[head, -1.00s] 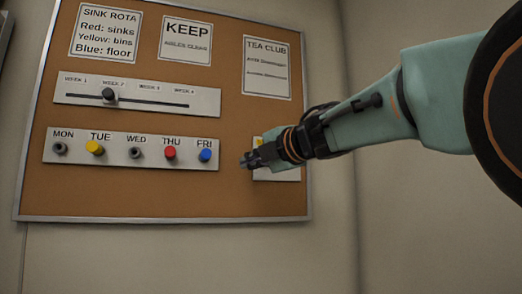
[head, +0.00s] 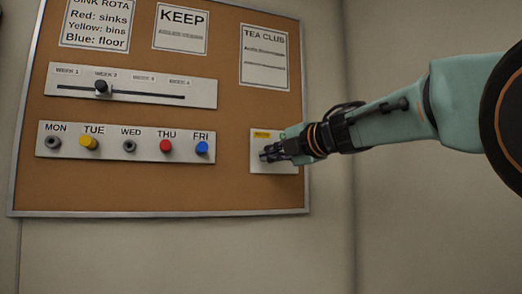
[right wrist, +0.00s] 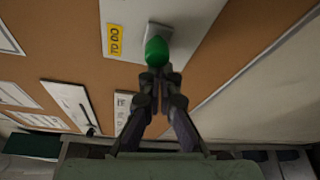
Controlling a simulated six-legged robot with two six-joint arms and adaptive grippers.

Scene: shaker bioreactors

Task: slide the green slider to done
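The green slider (right wrist: 157,52) is a rounded green knob on a small white panel, seen in the right wrist view. A yellow "TO DO" label (right wrist: 114,42) is beside it. In the head view the white panel (head: 287,167) is at the board's lower right, with my right gripper (head: 267,154) in front of it; I cannot make out the knob there. In the right wrist view the right gripper's fingers (right wrist: 160,76) are together, tips just below the knob. I cannot tell whether they touch it. My left gripper is out of view.
The cork board (head: 235,190) carries a week slider strip (head: 205,92) with a dark knob (head: 102,88). Below it is a day strip (head: 183,155) with several coloured pegs. Paper notices hang above. Bare wall lies right of the board.

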